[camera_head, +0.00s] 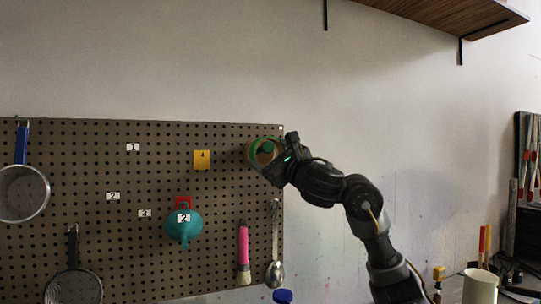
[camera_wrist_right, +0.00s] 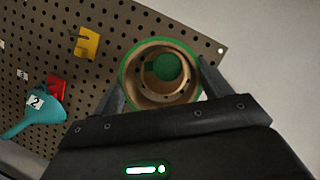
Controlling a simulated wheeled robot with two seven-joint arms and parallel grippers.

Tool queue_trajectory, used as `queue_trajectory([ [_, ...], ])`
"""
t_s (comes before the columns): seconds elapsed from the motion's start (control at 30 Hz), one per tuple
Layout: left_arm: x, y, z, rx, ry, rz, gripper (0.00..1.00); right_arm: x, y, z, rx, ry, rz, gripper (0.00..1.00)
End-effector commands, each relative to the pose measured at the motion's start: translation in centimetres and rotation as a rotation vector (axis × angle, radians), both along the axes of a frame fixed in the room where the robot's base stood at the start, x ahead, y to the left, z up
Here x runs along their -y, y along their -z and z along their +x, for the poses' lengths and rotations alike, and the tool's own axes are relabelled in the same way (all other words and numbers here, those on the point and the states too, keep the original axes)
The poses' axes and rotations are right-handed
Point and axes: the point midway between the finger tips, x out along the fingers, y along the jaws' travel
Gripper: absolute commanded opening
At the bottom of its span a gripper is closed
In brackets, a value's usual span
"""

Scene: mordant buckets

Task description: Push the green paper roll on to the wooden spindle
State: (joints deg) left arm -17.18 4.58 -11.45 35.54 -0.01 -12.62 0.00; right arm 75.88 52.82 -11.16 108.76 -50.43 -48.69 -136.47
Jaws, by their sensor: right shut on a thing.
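The green paper roll (camera_wrist_right: 166,99) is a short tube with a green outside and a brown inner wall, seen end-on in the right wrist view. My right gripper (camera_wrist_right: 163,82) is shut on it, one finger on each side. In the head view, the roll (camera_head: 253,151) is in front of the pegboard's upper right corner, with my right gripper (camera_head: 270,163) at it. A round green disc (camera_wrist_right: 166,68) shows through the bore, off-centre toward the top. I cannot tell whether it is the spindle's end; no bare wood of the spindle shows. My left gripper is out of view.
The brown pegboard (camera_head: 90,155) holds a yellow hook plate (camera_head: 202,159), a teal funnel (camera_head: 183,226), a pink-handled brush (camera_head: 243,250), a spoon (camera_head: 275,270) and strainers (camera_head: 22,193). A wooden shelf (camera_head: 450,15) is above right. The wall above the board is clear.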

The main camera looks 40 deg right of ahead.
Motion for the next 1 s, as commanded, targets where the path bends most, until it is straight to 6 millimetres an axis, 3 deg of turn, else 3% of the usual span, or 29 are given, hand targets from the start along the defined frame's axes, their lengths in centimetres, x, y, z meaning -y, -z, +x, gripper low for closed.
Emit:
queue_trajectory([
  [1.0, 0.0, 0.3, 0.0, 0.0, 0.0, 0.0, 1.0, 0.6, 0.0, 1.7, 0.0, 0.0, 0.0, 0.53],
])
